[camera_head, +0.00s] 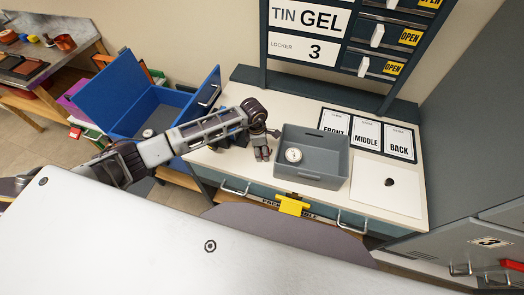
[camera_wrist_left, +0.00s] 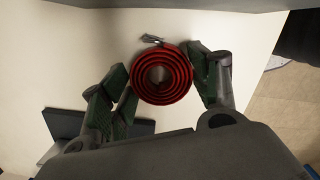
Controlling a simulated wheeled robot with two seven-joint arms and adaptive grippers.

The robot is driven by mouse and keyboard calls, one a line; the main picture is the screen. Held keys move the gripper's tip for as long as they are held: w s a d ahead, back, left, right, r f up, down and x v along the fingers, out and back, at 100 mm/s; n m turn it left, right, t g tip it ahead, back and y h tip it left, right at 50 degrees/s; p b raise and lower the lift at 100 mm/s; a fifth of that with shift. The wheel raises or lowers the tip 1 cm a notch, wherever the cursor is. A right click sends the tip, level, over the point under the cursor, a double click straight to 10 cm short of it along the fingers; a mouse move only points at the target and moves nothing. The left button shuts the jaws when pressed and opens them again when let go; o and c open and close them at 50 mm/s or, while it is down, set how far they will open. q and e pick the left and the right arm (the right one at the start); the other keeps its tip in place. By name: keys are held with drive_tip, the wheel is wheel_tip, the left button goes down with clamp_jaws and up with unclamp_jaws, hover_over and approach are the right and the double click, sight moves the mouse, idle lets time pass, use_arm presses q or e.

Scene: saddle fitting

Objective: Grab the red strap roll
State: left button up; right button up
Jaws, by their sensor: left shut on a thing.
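The red strap roll (camera_wrist_left: 163,80) is a flat spiral with a small metal end piece. In the left wrist view it sits between the fingers of my left gripper, which touch it on both sides. In the head view my left gripper (camera_head: 262,152) points down at the white worktop, just left of the grey bin, with a little red between its fingers. Whether the roll rests on the worktop or is clear of it, I cannot tell. My right gripper is not in view.
The grey bin (camera_head: 318,168) holds a round white tin (camera_head: 293,155). Right of it are cards marked FRONT, MIDDLE and BACK (camera_head: 367,135) and a white sheet with a dark lump (camera_head: 388,182). A blue open crate (camera_head: 150,103) stands left. A locker rack (camera_head: 345,35) rises behind.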

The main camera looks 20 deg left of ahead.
use_arm(q)
drive_tip(key=shift+r, duration=0.1)
wheel_tip(320, 180, up, 10)
drive_tip(key=b, duration=0.2)
idle(0.5)
